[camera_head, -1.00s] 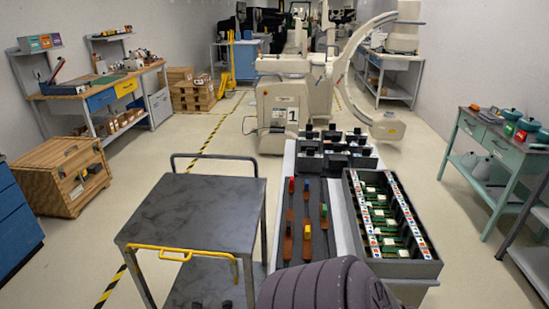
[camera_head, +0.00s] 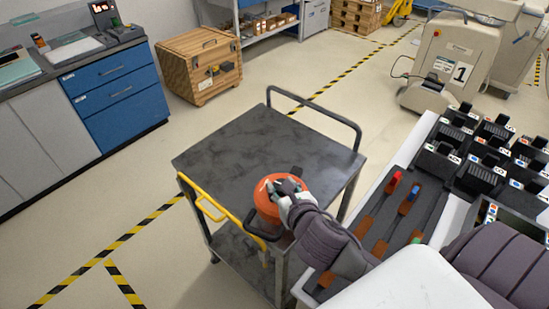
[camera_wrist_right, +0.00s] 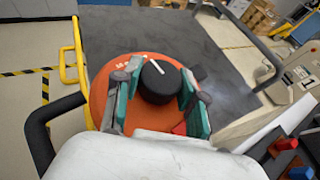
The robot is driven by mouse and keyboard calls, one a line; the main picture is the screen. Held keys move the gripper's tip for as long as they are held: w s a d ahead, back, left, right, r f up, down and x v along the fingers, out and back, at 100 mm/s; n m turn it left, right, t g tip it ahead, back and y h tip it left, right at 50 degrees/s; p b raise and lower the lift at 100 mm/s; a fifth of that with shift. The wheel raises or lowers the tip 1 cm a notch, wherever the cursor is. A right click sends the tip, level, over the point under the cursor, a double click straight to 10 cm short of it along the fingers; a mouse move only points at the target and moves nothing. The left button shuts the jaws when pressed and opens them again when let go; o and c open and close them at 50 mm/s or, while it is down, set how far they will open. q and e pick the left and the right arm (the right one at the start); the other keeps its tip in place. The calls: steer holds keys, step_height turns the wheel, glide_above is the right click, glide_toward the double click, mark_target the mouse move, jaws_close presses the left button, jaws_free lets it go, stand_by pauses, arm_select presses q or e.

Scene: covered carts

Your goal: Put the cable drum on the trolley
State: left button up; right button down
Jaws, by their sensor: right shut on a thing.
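The cable drum is orange with a black hub and a black handle loop; it shows in the head view (camera_head: 264,205) and the wrist view (camera_wrist_right: 103,88). My right gripper (camera_head: 286,190) is shut on the drum's black hub, and its teal-padded fingers (camera_wrist_right: 155,98) stand on both sides of it. The trolley (camera_head: 240,150) has a dark grey top, a lower shelf and a yellow front handle. The drum overlaps the top's near right edge in the head view; whether it touches the top, I cannot tell. My left gripper is out of view.
The trolley top (camera_wrist_right: 185,35) is bare beyond the drum. A bench with brown trays (camera_head: 378,215) and black holders (camera_head: 480,150) stands close on the right. A wooden crate (camera_head: 200,65) and blue drawers (camera_head: 118,88) stand behind and left. Floor left of the trolley is clear.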

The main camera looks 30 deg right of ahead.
steer(key=w+d+r+m+g+h+b, duration=0.1)
steer(key=w+d+r+m+h+b, duration=0.2)
steer(key=w+d, duration=0.65)
steer(key=p, duration=0.1)
glide_above(268, 160)
step_height(268, 160, down, 6)
steer(key=shift+f, duration=1.95)
steer(key=c, duration=0.7)
jaws_free()
steer(key=shift+s+f, duration=0.1)
steer(key=shift+f, duration=0.05)
steer(key=shift+o, duration=0.2)
steer(key=v, duration=1.2)
